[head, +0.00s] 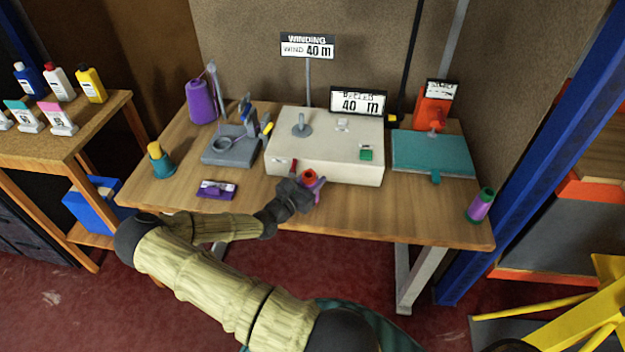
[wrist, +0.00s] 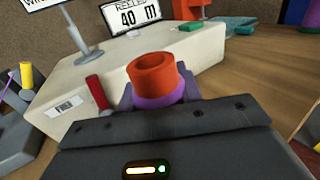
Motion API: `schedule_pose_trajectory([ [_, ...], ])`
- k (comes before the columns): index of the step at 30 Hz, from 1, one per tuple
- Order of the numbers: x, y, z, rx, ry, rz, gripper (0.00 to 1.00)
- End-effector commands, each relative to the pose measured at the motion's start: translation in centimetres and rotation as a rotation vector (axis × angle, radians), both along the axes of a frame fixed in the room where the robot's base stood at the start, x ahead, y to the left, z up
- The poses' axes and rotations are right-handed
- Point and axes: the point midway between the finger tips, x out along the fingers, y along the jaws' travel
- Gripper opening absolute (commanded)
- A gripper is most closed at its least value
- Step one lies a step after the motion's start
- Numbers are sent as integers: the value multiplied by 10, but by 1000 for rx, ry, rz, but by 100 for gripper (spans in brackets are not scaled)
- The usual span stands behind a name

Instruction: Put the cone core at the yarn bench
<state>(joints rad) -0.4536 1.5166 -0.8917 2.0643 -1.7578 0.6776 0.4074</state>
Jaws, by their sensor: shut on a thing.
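My gripper (head: 308,185) is shut on a small hollow piece, which looks like the cone core (head: 309,175), at the front of the wooden bench (head: 370,215). In the wrist view the cone core (wrist: 157,75) has an open orange rim and a purple body below. It looks upright between the dark jaws; its lower end is hidden by my gripper. It is just in front of the cream winding box (head: 285,150). I cannot tell whether it touches the bench top.
A purple yarn cone (head: 201,102), a grey stand (head: 228,150), a yellow-topped teal cup (head: 160,162) and a purple label block (head: 216,190) stand left. A teal plate (head: 435,152) and a green-purple spool (head: 480,206) stand right.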

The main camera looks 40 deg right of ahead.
Motion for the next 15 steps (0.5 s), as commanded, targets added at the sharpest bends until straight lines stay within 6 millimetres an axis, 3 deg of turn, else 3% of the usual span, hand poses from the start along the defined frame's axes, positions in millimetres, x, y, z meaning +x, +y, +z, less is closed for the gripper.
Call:
schedule_pose_trajectory([
  [10,0,0,-2,0,-1,0,9],
  [11,0,0,-2,0,-1,0,41],
  [13,0,0,-2,0,-1,0,55],
  [15,0,0,-2,0,-1,0,57],
])
